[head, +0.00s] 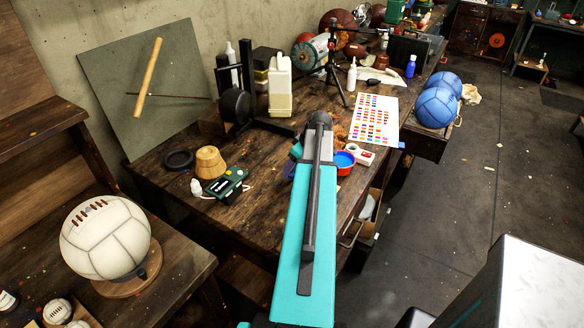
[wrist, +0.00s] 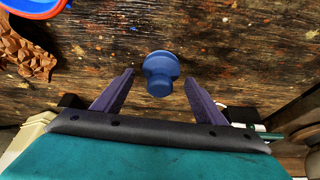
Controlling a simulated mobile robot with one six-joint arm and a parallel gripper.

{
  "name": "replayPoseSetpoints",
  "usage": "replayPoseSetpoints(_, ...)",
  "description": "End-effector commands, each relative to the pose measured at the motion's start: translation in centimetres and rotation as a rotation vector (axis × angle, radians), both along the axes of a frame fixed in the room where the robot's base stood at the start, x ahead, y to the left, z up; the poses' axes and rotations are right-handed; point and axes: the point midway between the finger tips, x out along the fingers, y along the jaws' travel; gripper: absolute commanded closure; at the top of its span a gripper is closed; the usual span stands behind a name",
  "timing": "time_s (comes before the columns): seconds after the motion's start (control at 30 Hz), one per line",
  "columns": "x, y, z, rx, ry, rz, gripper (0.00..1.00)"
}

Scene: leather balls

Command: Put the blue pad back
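The blue pad (wrist: 161,72), a small round blue piece with a knob-like end, shows in the wrist view on the worn wooden table. It lies between the fingertips of my gripper (wrist: 159,78). The fingers are spread, with a visible gap on each side of the pad, so my gripper is open and not touching it. In the head view my teal arm covers most of the gripper, and I cannot make out the pad there for certain.
A red-rimmed bowl with blue inside (head: 344,160) sits just right of my arm; it also shows in the wrist view (wrist: 38,6). Crumpled brown material (wrist: 22,50) lies near it. A colour chart (head: 374,121), a tripod (head: 334,72) and a dark green device (head: 226,184) are around.

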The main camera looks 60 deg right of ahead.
Motion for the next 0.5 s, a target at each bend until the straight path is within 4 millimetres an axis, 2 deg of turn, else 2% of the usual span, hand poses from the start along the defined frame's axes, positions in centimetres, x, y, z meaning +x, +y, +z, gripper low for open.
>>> replayPoseSetpoints(0.5, -0.27, -0.02, 0.69, -0.001, 0.0, -0.001, 0.35)
